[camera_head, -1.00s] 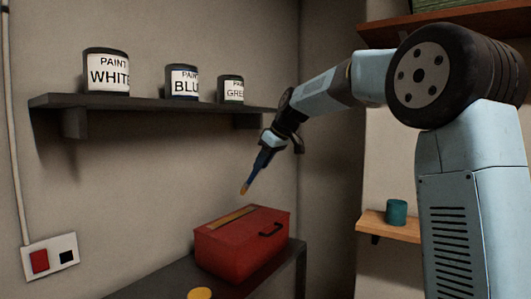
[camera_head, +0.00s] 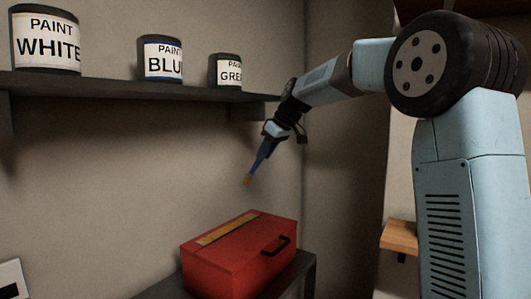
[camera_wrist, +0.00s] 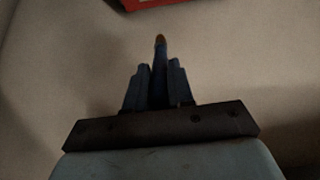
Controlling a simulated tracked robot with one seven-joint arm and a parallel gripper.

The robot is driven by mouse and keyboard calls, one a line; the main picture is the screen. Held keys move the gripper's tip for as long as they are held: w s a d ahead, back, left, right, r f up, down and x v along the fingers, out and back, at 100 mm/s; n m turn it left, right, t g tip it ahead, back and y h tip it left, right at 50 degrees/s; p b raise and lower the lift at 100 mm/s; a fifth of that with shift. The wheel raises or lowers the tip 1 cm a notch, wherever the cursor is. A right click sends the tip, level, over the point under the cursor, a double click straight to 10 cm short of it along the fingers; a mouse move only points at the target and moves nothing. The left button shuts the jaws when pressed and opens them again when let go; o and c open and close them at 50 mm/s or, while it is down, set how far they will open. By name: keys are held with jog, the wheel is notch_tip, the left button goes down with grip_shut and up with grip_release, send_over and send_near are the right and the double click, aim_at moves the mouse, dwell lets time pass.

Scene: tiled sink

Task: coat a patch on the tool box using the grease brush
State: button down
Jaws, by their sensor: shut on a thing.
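The grease brush (camera_head: 259,160) has a blue handle and an orange-brown tip, and it points down and to the left. My gripper (camera_head: 275,134) is shut on its handle. In the wrist view the brush (camera_wrist: 160,58) stands between the two dark fingers (camera_wrist: 160,85). The red tool box (camera_head: 240,264) is on a dark bench, below the brush tip and clear of it. A red edge of the box (camera_wrist: 150,3) shows at the top of the wrist view.
A dark wall shelf (camera_head: 130,90) holds paint tins marked white (camera_head: 46,40), blue (camera_head: 162,58) and green (camera_head: 226,71). The dark bench (camera_head: 300,268) ends just right of the box. A wooden shelf (camera_head: 399,237) is at the right. Space between brush and box is free.

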aim_at(256, 164)
jog(key=shift+s+a+f, duration=0.15)
jog(key=shift+a, duration=0.1)
jog(key=shift+f, duration=2.35)
